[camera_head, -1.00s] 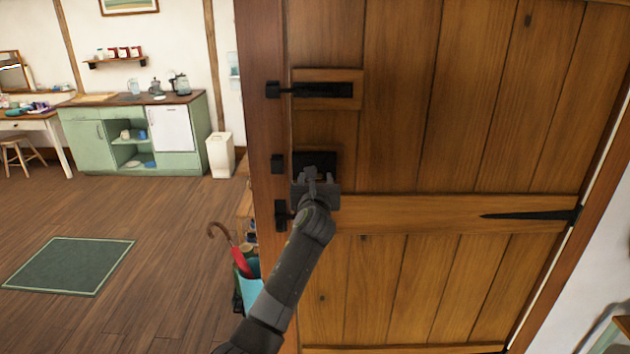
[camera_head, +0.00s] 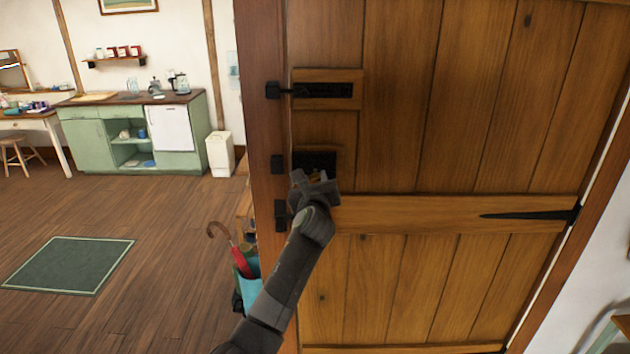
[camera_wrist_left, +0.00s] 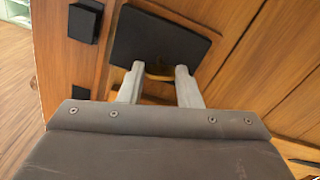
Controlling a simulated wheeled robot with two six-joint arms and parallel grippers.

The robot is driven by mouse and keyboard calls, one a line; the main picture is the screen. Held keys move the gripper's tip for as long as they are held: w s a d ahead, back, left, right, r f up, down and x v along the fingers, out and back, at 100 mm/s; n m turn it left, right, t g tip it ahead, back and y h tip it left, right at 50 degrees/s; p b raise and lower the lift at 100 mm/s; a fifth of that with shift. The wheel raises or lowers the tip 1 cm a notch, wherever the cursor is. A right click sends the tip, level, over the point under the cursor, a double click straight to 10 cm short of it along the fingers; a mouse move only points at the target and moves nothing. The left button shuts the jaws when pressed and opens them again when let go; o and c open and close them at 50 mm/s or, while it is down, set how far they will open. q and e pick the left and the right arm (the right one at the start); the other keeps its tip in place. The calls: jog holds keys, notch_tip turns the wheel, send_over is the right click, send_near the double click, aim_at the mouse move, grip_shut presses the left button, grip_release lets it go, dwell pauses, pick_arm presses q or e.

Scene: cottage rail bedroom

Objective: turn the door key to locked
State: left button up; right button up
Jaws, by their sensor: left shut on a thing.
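The wooden plank door (camera_head: 400,120) is shut in its frame. A black lock plate (camera_head: 318,160) sits on its left side, and it fills the upper middle of the left wrist view (camera_wrist_left: 158,45). A brass-coloured key (camera_wrist_left: 160,74) shows at the lower edge of the plate, between my left fingers. My left gripper (camera_head: 316,178) is shut on the key, its body tilted relative to the plate. The key's shaft and the keyhole are hidden, so I cannot tell the bolt's position. My right gripper is not in view.
A black latch (camera_head: 322,90) is above the lock, and black keeper blocks (camera_head: 278,164) are on the frame. A stand with a red umbrella (camera_head: 241,262) is beside the door at lower left. Open wooden floor (camera_head: 160,215) with a green mat (camera_head: 70,265) lies left.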

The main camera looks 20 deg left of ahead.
pick_arm(q)
jog(key=n, duration=0.3)
jog(key=shift+f+n, duration=0.1)
jog(key=shift+n, duration=0.3)
jog(key=n+b, duration=0.4)
jog(key=n, duration=0.7)
jog(key=shift+f+n+b, duration=0.1)
jog(key=shift+n+b, duration=0.2)
jog(key=shift+n, duration=0.1)
jog(key=n+b, duration=0.6)
jog(key=n, duration=0.7)
jog(key=shift+b, duration=0.4)
jog(key=shift+n+b, duration=0.7)
jog(key=shift+n, duration=1.2)
